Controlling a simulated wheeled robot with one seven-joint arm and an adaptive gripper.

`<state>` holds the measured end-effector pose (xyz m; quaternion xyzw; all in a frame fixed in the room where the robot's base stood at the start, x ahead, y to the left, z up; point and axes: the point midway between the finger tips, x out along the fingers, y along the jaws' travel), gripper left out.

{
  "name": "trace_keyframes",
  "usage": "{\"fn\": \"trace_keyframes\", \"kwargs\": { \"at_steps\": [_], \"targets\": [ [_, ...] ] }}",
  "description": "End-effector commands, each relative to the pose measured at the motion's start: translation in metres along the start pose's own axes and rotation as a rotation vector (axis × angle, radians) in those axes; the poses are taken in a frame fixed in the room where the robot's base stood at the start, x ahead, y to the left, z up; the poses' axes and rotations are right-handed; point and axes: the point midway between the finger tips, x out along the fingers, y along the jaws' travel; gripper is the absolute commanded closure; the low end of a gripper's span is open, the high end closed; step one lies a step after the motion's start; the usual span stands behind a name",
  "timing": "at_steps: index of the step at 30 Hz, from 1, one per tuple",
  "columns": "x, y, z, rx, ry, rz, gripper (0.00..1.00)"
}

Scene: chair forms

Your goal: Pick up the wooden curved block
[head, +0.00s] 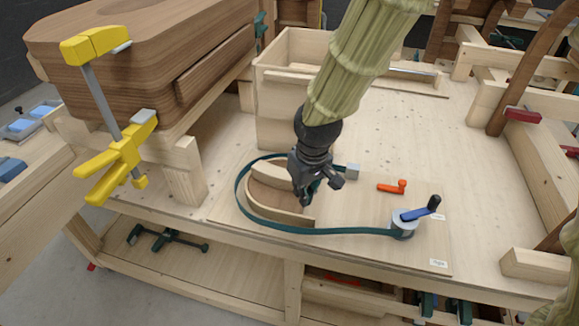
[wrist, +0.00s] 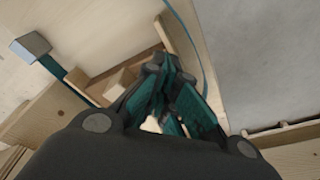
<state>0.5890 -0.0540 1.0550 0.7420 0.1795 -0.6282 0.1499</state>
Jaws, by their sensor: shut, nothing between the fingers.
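The wooden curved block (head: 262,207) lies on the workbench board, with a pale curved rim around a browner middle. A dark green strap (head: 238,190) loops around it and runs right to a metal clamp (head: 403,229) with a blue and black handle. My gripper (head: 308,198) points down over the right part of the block and hides some of it. In the wrist view my gripper (wrist: 170,75) has its fingers together and empty, with pale and brown wood of the curved block (wrist: 180,45) just beyond them. I cannot tell whether the fingertips touch the wood.
An orange clamp handle (head: 392,187) lies right of the block. An open wooden box (head: 290,110) stands behind it. A large brown wooden form (head: 150,60) with a yellow clamp (head: 125,150) stands at left. The board right of the orange handle is mostly clear.

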Motion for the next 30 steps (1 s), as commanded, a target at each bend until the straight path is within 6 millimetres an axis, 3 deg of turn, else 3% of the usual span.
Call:
{"fn": "trace_keyframes", "kwargs": {
  "at_steps": [24,30],
  "targets": [
    [0.017,0.001,-0.112,0.001,-0.001,-0.001,1.0],
    [0.025,0.001,-0.114,0.0,-0.003,0.0,1.0]
  ]
}}
